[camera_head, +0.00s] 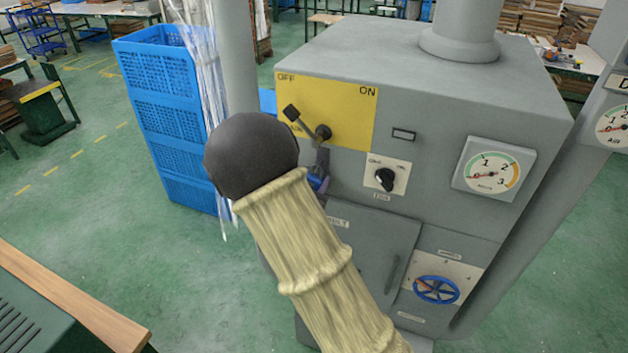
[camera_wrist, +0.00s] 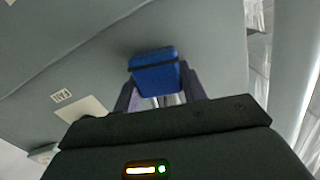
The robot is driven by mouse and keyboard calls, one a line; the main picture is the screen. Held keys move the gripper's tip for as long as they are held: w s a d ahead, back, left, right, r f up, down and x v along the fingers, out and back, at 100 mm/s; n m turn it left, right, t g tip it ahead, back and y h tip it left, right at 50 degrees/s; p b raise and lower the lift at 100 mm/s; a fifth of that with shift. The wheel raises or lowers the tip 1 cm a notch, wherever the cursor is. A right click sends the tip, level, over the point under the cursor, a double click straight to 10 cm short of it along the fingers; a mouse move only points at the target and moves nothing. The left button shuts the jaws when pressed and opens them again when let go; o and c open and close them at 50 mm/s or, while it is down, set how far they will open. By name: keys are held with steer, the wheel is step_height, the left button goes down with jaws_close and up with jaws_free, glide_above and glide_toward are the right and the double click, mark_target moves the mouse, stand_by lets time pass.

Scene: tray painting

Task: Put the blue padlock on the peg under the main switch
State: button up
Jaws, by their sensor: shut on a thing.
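My gripper (camera_wrist: 161,98) is shut on the blue padlock (camera_wrist: 155,72), whose blue body shows between the two fingers in the wrist view. In the head view a small part of the padlock (camera_head: 317,181) shows just past my arm, close to the front of the grey machine. The main switch (camera_head: 322,131) is a dark lever on a yellow plate marked OFF and ON, its handle pointing up left toward OFF. The padlock is below the switch. The peg and the padlock's shackle cannot be made out, and my arm hides part of this area.
The grey machine (camera_head: 470,85) carries a black rotary knob (camera_head: 386,179), a dial gauge (camera_head: 494,168) and a blue handwheel (camera_head: 436,290). Blue crates (camera_head: 160,110) stand to its left. A bench with a wooden edge (camera_head: 75,295) is at lower left. Green floor between is clear.

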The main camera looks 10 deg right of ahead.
steer(key=o, duration=1.1)
steer(key=b+v, duration=0.5)
steer(key=v, duration=1.2)
steer(key=shift+a, duration=0.15)
steer(key=shift+s, duration=0.15)
